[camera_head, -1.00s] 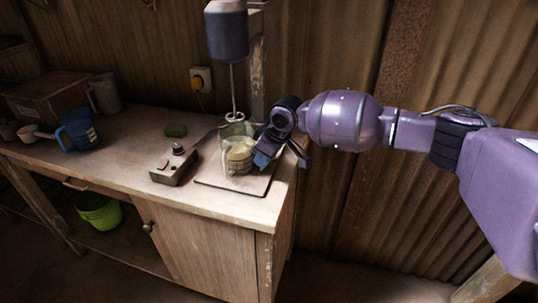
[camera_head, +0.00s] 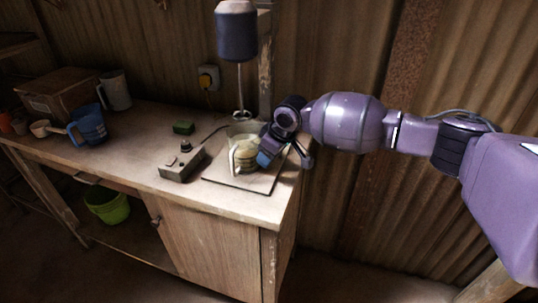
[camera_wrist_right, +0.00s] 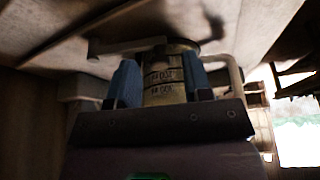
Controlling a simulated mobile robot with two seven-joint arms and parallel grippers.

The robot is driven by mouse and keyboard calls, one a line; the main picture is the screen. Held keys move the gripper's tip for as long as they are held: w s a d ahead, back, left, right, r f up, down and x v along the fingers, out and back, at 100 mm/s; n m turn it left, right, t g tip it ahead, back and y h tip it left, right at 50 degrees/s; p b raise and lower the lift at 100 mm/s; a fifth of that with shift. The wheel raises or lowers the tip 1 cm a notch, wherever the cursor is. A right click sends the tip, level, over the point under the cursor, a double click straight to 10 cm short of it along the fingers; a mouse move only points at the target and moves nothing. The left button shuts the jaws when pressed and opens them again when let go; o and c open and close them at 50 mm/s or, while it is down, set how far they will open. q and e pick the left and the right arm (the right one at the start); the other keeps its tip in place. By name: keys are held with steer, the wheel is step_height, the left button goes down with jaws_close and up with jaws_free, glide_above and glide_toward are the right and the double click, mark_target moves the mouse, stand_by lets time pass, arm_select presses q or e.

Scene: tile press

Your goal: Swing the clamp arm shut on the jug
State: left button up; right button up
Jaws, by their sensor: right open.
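The clear jug (camera_head: 245,153), with yellowish contents, stands upright on a flat base plate (camera_head: 215,180) under the stirrer. My right gripper (camera_head: 272,154) is at the jug's right side, low over the plate. In the right wrist view its two blue fingers (camera_wrist_right: 162,78) are apart, with the marked jug wall (camera_wrist_right: 166,88) showing between them; I cannot tell whether they touch it. A pale bar (camera_wrist_right: 127,47) near the jug may be the clamp arm, but I cannot be sure. In the head view the clamp arm cannot be made out. My left gripper is not in view.
A blue jug (camera_head: 90,128) is farther left. The corrugated wall (camera_head: 345,60) stands close behind my right arm.

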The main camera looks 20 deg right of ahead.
steer(key=p+v, duration=0.2)
steer(key=v, duration=0.8)
steer(key=shift+r, duration=0.3)
steer(key=shift+c, duration=0.2)
